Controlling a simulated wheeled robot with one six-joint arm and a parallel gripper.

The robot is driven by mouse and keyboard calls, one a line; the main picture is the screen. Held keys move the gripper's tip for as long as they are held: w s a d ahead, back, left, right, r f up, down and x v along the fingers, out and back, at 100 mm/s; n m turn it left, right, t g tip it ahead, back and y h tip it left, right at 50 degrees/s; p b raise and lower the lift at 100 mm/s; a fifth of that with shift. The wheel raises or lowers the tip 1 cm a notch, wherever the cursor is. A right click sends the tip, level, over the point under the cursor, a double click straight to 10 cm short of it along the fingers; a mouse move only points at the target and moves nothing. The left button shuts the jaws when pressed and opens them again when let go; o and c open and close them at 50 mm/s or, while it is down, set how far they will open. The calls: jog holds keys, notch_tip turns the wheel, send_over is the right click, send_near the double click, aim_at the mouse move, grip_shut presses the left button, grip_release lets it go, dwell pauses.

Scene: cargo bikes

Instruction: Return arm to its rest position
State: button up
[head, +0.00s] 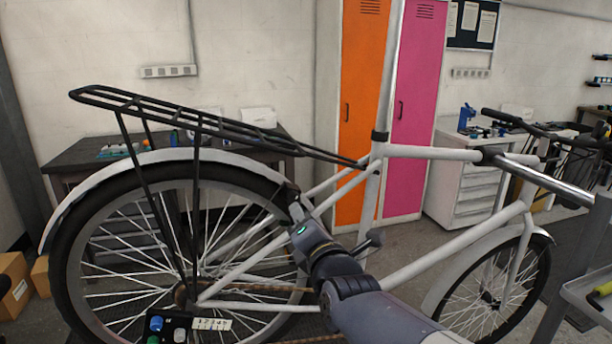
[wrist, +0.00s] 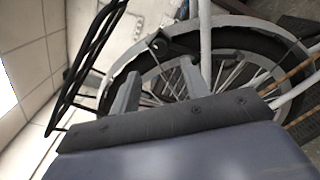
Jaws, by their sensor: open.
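My gripper (head: 290,196) is at the end of my arm, in front of the white bicycle (head: 418,151), by the right part of its rear wheel (head: 66,250). In the wrist view my gripper (wrist: 158,86) shows two grey fingers standing apart with nothing between them. Beyond the fingers are the rear wheel (wrist: 240,50), its pale mudguard and the black rear rack (wrist: 88,55). I cannot tell from the frames how close the fingertips are to the wheel or frame.
A black rear rack (head: 190,118) overhangs the wheel. A panel with coloured buttons (head: 180,328) is low at the front. A grey trolley (head: 590,290) stands at the right edge. Behind are a dark workbench (head: 85,157), orange and pink lockers (head: 415,110) and a white drawer cabinet (head: 465,195).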

aim_at(295, 200)
jog(key=x, duration=0.8)
jog(key=shift+w+p, duration=0.15)
jog(key=shift+p, duration=0.2)
jog(key=v, duration=1)
jog(key=w+a+m, duration=0.1)
jog(key=w+m, duration=0.2)
jog(key=w+a+m+p, duration=0.1)
jog(key=w+m, duration=0.2)
jog(key=w+a+m, duration=0.1)
jog(key=w+m, duration=0.2)
jog(key=shift+w+r+m+p, duration=0.15)
jog(key=shift+w+m+p, duration=0.1)
jog(key=shift+m+p, duration=0.15)
jog(key=m+p, duration=0.4)
jog(key=m, duration=0.1)
jog(key=shift+r+m, duration=0.15)
jog(key=shift+m, duration=0.25)
jog(key=shift+d+m+p, duration=0.1)
jog(key=shift+m+p, duration=0.8)
jog(key=shift+p, duration=0.2)
jog(key=shift+m+p, duration=0.3)
jog(key=shift+m, duration=0.1)
